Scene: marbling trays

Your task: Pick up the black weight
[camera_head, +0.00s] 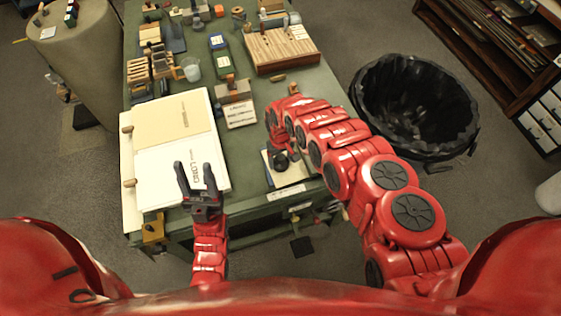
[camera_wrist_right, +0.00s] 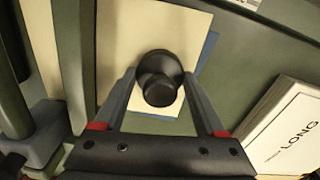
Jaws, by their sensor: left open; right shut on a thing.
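The black weight (camera_wrist_right: 160,74) is a round dark piece with a knob, standing on a cream sheet (camera_wrist_right: 118,50) with a blue edge. In the wrist view my right gripper (camera_wrist_right: 159,90) has a finger on each side of the weight and is shut on it. In the head view the weight (camera_head: 281,161) shows on the sheet near the table's front edge, partly hidden by my right arm. I cannot tell whether the weight is touching the sheet. My left gripper (camera_head: 197,178) is open and empty above the white book on the left.
A small block with a printed card (camera_head: 238,112) and a wooden rack (camera_head: 280,50) stand further back. A black-lined bin (camera_head: 417,105) stands right of the table. A white LONG box (camera_wrist_right: 289,128) lies at right in the wrist view.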

